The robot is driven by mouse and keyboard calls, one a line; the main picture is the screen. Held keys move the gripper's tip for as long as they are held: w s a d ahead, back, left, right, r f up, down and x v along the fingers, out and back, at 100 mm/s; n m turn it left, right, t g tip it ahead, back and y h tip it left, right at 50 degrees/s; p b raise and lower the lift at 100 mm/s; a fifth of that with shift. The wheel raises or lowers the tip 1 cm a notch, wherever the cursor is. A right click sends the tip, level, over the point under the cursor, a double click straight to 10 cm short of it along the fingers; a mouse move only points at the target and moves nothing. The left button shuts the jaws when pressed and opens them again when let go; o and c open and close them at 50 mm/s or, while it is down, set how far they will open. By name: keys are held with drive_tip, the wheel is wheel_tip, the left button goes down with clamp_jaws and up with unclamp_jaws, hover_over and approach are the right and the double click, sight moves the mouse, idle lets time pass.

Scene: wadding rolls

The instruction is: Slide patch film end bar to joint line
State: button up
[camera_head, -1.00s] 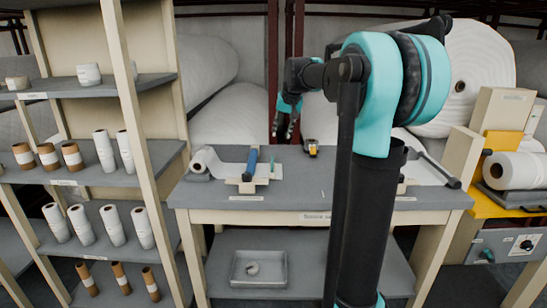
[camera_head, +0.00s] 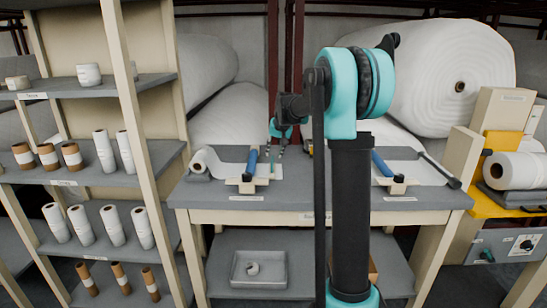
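On the workbench (camera_head: 310,200), a white film roll (camera_head: 200,160) lies at the left with its sheet running right under a blue bar (camera_head: 252,160) on a cream block (camera_head: 246,186). A small thin teal piece (camera_head: 272,167) stands just right of that bar. A second blue bar (camera_head: 381,164) on a cream block lies right of my arm, beside a white sheet with a dark bar (camera_head: 440,170) along its right side. I cannot tell which is the patch film end bar, and no joint line is readable. My gripper (camera_head: 276,153) is above the teal piece, fingers apart and empty.
A shelf rack (camera_head: 120,180) with several white and brown rolls stands left. A grey tray (camera_head: 259,281) sits on the bench's lower shelf. A yellow-framed machine (camera_head: 508,190) stands right, and large wadding rolls (camera_head: 435,75) lie behind. My arm hides the bench's middle.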

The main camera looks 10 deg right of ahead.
sight(273, 156)
drive_tip(key=shift+x, duration=1.55)
clamp_jaws()
